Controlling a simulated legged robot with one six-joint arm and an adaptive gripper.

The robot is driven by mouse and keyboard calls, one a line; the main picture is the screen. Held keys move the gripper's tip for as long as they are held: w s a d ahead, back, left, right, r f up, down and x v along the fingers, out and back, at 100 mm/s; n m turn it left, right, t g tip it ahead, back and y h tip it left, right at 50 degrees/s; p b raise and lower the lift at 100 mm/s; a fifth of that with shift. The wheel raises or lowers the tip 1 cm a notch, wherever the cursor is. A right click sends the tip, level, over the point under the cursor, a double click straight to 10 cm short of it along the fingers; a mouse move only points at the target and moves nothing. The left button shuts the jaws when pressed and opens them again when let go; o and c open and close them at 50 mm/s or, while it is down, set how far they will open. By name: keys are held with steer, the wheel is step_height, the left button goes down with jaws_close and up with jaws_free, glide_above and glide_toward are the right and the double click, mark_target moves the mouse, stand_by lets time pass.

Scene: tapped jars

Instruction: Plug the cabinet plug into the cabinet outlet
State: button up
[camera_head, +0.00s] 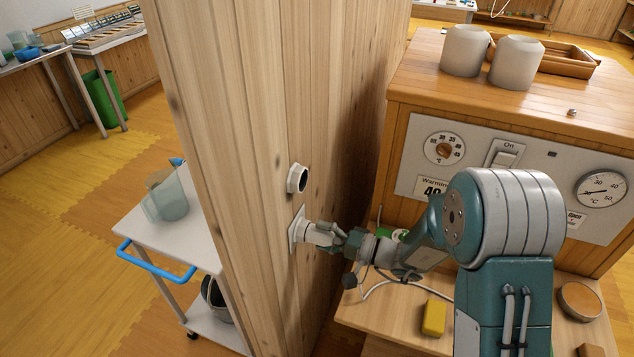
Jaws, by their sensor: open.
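The cabinet outlet (296,231) is a white plate on the wooden wall panel, below a round white fitting with a dark hole (298,179). A pale plug-like body (316,233), apparently the cabinet plug, sits against the plate. I cannot tell how deep it sits. My gripper (334,236) is open right at its outer end, with the fingers close to it; whether they touch it is unclear. My wrist and arm come in from the right and hide part of the cabinet front. A white cable (378,287) curves over the wooden shelf below my wrist.
The wooden cabinet (495,115) with dial, switch and gauge stands right, two grey jars (464,50) on top. A yellow block (434,317) and a round wooden piece (579,301) lie on the shelf (385,318). A white cart (190,239) with blue handle stands left of the panel.

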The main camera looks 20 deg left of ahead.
steer(key=shift+s+d, duration=0.2)
steer(key=shift+d, duration=2.05)
steer(key=d, duration=1.2)
steer(key=s+d+r+n+g+h, duration=0.1)
steer(key=s+r+g+h, duration=0.1)
steer(key=s+r+h, duration=0.3)
steer(key=s+d+r+n+g+h, duration=0.1)
steer(key=s+r+n+g+h, duration=0.15)
steer(key=s, duration=0.55)
steer(key=s+d+r+m+t+h, duration=0.2)
steer(key=s+d+r+t+h, duration=0.4)
steer(key=d+r+t+h, duration=0.2)
steer(key=d+h, duration=0.2)
steer(key=d, duration=0.1)
steer(key=shift+s, duration=0.35)
steer(key=shift+m+t+h, duration=0.25)
stand_by(1.5)
